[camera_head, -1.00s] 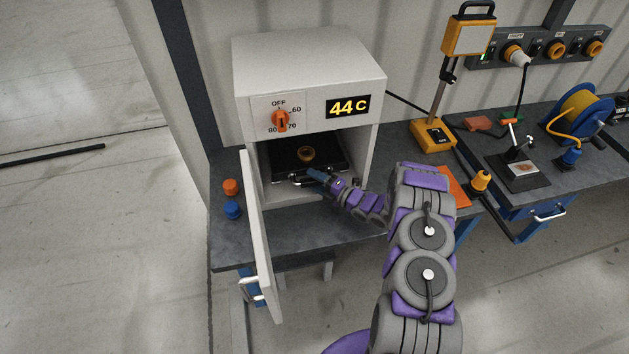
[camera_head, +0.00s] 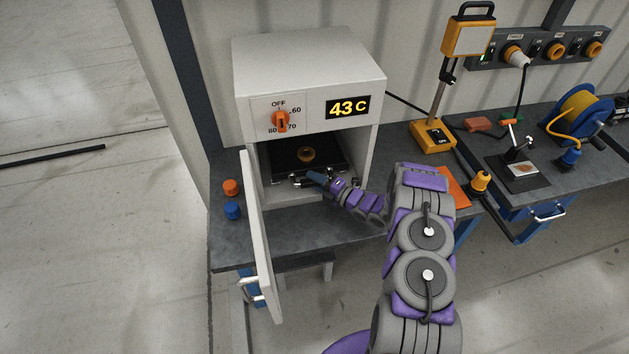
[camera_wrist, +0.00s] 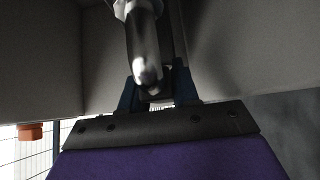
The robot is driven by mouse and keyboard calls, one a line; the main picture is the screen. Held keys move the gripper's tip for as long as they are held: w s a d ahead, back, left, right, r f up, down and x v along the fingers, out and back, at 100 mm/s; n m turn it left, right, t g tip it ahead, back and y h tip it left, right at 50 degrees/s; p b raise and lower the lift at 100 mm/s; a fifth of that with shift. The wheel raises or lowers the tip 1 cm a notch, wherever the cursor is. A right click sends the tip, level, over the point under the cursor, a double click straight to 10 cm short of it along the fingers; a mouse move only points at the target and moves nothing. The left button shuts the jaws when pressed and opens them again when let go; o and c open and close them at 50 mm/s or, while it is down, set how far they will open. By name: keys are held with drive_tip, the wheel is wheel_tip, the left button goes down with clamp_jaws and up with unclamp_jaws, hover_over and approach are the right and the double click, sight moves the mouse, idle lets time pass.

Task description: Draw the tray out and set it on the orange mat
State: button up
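The dark tray (camera_head: 278,160) is inside the open white oven, with a brass-coloured ring (camera_head: 306,154) on it. Its metal handle (camera_head: 297,183) is at the oven mouth. My gripper (camera_head: 314,177) reaches in from the right at the tray's front edge. In the wrist view, the blue fingers of my gripper (camera_wrist: 157,88) stand on both sides of the metal handle (camera_wrist: 146,50) and look shut on it; their exact contact is partly hidden. The orange mat (camera_head: 456,186) lies on the bench to the right, partly hidden by my arm.
The oven (camera_head: 305,65) reads 43 C; its door (camera_head: 259,235) hangs open on the left. Orange and blue knobs (camera_head: 231,188) stand left of the door. A yellow-based stand (camera_head: 433,136) and a yellow-and-black piece (camera_head: 480,182) are near the mat.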

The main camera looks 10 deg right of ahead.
drive_tip(key=shift+s+f, duration=0.1)
drive_tip(key=shift+f, duration=0.05)
clamp_jaws()
drive_tip(key=shift+s, duration=0.1)
drive_tip(key=shift+s, duration=3.2)
drive_tip(key=shift+s+b, duration=0.3)
drive_tip(key=shift+s, duration=3.25)
drive_tip(key=s+b, duration=0.4)
drive_tip(key=s, duration=0.4)
drive_tip(key=shift+s, duration=0.2)
drive_tip(key=shift+s, duration=0.1)
